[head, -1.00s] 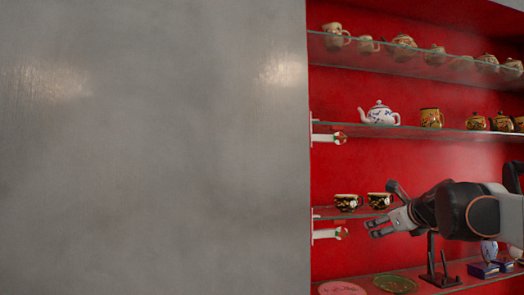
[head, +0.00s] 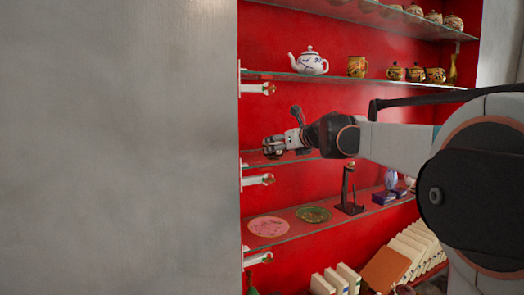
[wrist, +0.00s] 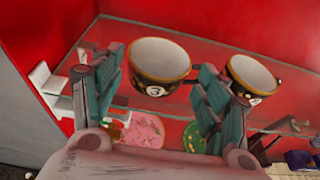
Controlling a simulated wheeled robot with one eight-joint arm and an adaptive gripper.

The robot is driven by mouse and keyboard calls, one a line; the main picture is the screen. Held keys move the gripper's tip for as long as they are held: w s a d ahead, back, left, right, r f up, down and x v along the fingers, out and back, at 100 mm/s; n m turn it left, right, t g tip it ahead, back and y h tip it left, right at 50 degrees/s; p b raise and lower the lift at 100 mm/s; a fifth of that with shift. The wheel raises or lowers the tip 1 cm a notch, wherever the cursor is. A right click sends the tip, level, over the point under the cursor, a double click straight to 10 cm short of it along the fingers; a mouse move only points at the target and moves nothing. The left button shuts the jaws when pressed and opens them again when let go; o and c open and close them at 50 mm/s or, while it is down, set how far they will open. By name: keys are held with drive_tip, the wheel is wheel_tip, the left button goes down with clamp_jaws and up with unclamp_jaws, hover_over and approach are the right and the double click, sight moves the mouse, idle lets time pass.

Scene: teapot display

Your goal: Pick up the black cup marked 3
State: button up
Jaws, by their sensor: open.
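The black cup marked 3 (wrist: 158,72), with a cream inside and a patterned dark outside, stands upright on a glass shelf in the wrist view. My gripper (wrist: 160,64) is open, with one finger on each side of this cup; I cannot tell whether either touches it. A second similar black cup (wrist: 256,72) stands to the right, partly behind the right finger. In the head view my gripper (head: 285,133) is at the left end of the middle shelf and largely hides the cups there.
The glass shelf (wrist: 215,55) is clear behind the cups. Below lie a pink plate (head: 268,227), a green plate (head: 313,215) and a dark stand (head: 349,192). A white teapot (head: 309,63) stands on the shelf above. A grey wall (head: 120,150) borders the left.

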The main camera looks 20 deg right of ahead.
drive_tip(key=shift+w+p, duration=0.3)
drive_tip(key=shift+w, duration=0.3)
drive_tip(key=p+x, duration=0.1)
drive_tip(key=x, duration=0.3)
drive_tip(key=shift+w, duration=0.1)
drive_tip(key=c, duration=0.7)
